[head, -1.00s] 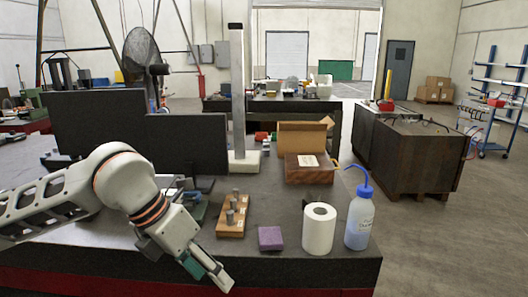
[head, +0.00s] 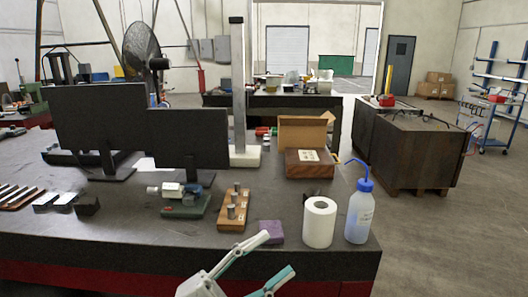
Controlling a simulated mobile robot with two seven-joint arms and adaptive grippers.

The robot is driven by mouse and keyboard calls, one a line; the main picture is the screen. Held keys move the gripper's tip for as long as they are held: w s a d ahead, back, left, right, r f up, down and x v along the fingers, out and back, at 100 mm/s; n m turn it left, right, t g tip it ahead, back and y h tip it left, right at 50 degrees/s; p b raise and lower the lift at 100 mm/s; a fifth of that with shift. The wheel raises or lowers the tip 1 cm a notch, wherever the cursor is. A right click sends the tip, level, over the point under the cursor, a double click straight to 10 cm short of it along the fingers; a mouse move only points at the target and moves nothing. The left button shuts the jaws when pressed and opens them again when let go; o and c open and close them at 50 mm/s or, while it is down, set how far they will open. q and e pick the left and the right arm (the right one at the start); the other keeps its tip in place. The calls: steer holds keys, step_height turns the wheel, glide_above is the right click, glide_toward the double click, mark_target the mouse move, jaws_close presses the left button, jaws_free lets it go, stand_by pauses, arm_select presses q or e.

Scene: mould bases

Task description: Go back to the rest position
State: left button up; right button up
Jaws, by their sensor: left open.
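My left gripper (head: 270,261) shows at the bottom middle of the head view, in front of the near edge of the dark workbench (head: 130,230). Its two teal-lined fingers are spread apart with nothing between them. The wrist is cut off by the lower frame edge. A purple block (head: 270,232) lies on the bench just beyond the upper finger. My right gripper is not in view.
A paper roll (head: 319,222) and a blue-capped bottle (head: 360,212) stand at the bench's front right. A wooden block with metal pegs (head: 234,209), a small vise (head: 184,199) and two dark monitors (head: 100,125) are further left. Several blocks lie at far left.

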arm_select(q)
steer(key=w+a+f+n+t+y, duration=0.2)
steer(key=a+f+n+t+y, duration=0.3)
steer(key=f+n, duration=0.4)
steer(key=w+a+f+n+t+y, duration=0.1)
steer(key=a+f+n+t+y, duration=0.2)
steer(key=a+f+n+y, duration=0.65)
steer(key=s+a+f+n+g+y, duration=0.1)
steer(key=s+a+f+g, duration=0.1)
steer(key=s+f, duration=0.3)
steer(key=s+a+f+n+g+y, duration=0.1)
steer(key=s+f, duration=0.3)
steer(key=f, duration=0.6)
steer(key=s+a+f+n+g+y, duration=0.1)
steer(key=s+a+f+g+y, duration=0.1)
steer(key=s+f, duration=0.3)
step_height(320, 180, down, 4)
steer(key=shift+s+a+r+g, duration=0.15)
steer(key=shift+s+a+g, duration=0.2)
steer(key=shift+a+g, duration=0.4)
